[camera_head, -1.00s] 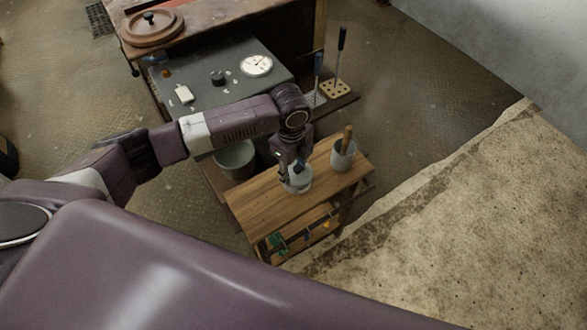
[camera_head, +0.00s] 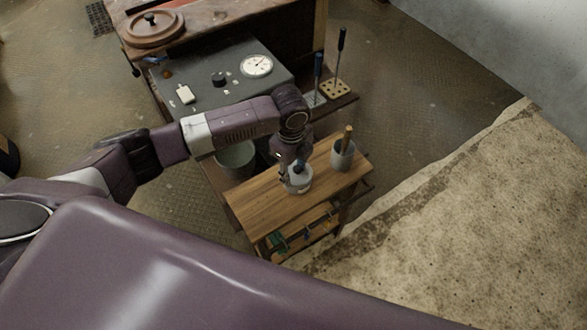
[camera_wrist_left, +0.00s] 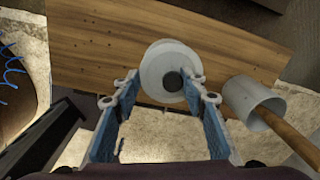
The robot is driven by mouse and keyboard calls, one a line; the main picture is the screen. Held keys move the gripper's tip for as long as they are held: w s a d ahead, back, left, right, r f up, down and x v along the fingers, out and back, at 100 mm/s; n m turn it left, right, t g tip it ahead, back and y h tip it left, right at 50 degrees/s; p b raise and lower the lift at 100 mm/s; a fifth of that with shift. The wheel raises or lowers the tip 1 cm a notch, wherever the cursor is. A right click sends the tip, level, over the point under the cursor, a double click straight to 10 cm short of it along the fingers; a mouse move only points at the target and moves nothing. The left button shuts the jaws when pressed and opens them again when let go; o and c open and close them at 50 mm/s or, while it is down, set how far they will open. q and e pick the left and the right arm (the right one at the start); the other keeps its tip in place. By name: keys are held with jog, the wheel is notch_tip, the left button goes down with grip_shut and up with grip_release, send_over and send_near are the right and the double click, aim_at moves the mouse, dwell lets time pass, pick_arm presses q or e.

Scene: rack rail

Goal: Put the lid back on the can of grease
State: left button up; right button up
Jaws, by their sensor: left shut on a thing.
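The grease can (camera_head: 298,186) stands upright on the wooden top of a small cart, near its middle. The pale round lid (camera_wrist_left: 160,62) with a dark knob (camera_wrist_left: 173,81) shows between the fingers of my left gripper (camera_wrist_left: 163,78) in the left wrist view. This gripper (camera_head: 296,168) points down over the can in the head view and is shut on the lid. The lid and the can rim overlap in the wrist view with their circles slightly offset. I cannot tell whether the lid is seated. My right gripper is not in view.
A grey cup (camera_head: 343,157) with a wooden handle standing in it is to the right on the cart top (camera_head: 255,205). A bucket (camera_head: 235,160) is behind the cart at left. A grey panel with a dial (camera_head: 256,65) lies farther back. The cart's front left top is clear.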

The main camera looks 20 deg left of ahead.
pick_arm(q)
jog(key=shift+p, duration=0.4)
dwell(0.3)
dwell(0.5)
jog(key=shift+f+p, duration=0.15)
jog(key=shift+p, duration=0.15)
dwell(0.3)
dwell(0.4)
jog(key=shift+p, duration=0.4)
dwell(0.3)
jog(key=o, duration=1.9)
